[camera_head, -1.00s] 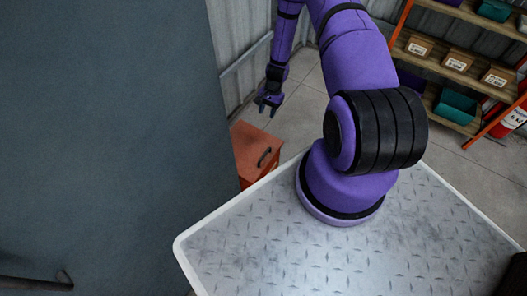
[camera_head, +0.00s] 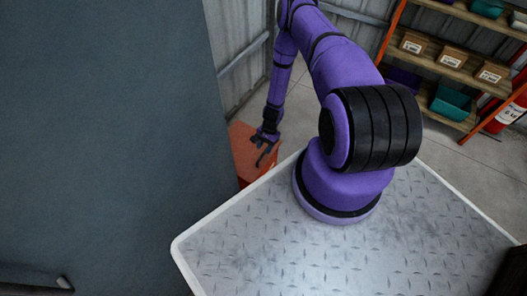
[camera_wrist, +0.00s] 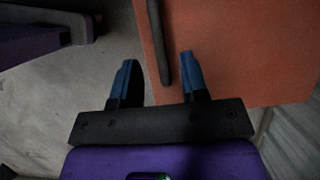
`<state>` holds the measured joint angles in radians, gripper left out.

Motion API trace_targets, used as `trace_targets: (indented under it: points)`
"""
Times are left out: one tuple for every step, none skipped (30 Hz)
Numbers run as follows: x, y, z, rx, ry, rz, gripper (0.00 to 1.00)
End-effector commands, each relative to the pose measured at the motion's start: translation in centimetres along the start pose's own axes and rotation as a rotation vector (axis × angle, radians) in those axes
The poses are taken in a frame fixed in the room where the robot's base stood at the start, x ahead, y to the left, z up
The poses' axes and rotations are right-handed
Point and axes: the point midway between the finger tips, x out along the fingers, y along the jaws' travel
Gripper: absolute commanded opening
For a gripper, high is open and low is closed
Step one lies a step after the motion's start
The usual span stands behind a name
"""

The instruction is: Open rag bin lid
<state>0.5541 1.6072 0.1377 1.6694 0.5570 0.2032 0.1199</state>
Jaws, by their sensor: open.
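The rag bin (camera_head: 243,150) is an orange-red box beside the grey panel, and its lid appears shut. In the wrist view the orange lid (camera_wrist: 240,50) fills the upper right, with a dark bar handle (camera_wrist: 157,35) near its left edge. My gripper (camera_wrist: 158,68) is open and empty. The handle's lower end appears between its two blue-tipped fingers, closer to the right one; I cannot tell the remaining height gap. In the head view my gripper (camera_head: 264,158) is over the bin and hides most of the handle.
A large grey panel (camera_head: 110,130) stands close to the bin's left. A corrugated wall (camera_head: 230,90) is behind it. A shelf with boxes (camera_head: 455,58) and a red extinguisher (camera_head: 508,117) stand at the right.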

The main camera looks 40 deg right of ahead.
Motion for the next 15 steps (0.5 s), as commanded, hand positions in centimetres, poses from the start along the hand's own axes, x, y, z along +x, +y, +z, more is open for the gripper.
trace_targets:
  points:
    - [0.8, 0.0, 0.0, 0.000, -0.001, 0.000, 0.40]
    - [1.1, 0.0, 0.0, 0.000, -0.001, 0.001, 0.40]
    - [1.6, 0.0, 0.0, 0.000, -0.001, 0.001, 0.40]
    - [1.8, 0.0, 0.0, 0.000, -0.001, 0.000, 0.40]
    - [2.0, 0.0, 0.0, 0.000, 0.000, 0.000, 0.40]
    - [2.3, 0.0, 0.0, 0.000, 0.000, 0.000, 0.40]
    - [2.4, 0.0, 0.0, 0.000, 0.000, 0.000, 0.40]
    - [2.6, 0.0, 0.0, 0.000, 0.000, 0.000, 0.40]
    - [2.7, 0.0, 0.0, 0.000, 0.000, 0.000, 0.40]
    - [2.8, 0.0, 0.0, 0.000, 0.000, 0.000, 0.40]
    - [2.8, 0.0, 0.0, 0.000, 0.000, 0.000, 0.40]
    - [2.9, 0.0, 0.0, 0.000, 0.000, 0.000, 0.40]
    - [2.9, 0.0, 0.0, 0.000, 0.000, 0.000, 0.40]
    - [2.9, 0.0, 0.0, 0.000, 0.000, 0.000, 0.40]
    - [2.8, 0.0, 0.0, 0.000, 0.000, 0.000, 0.40]
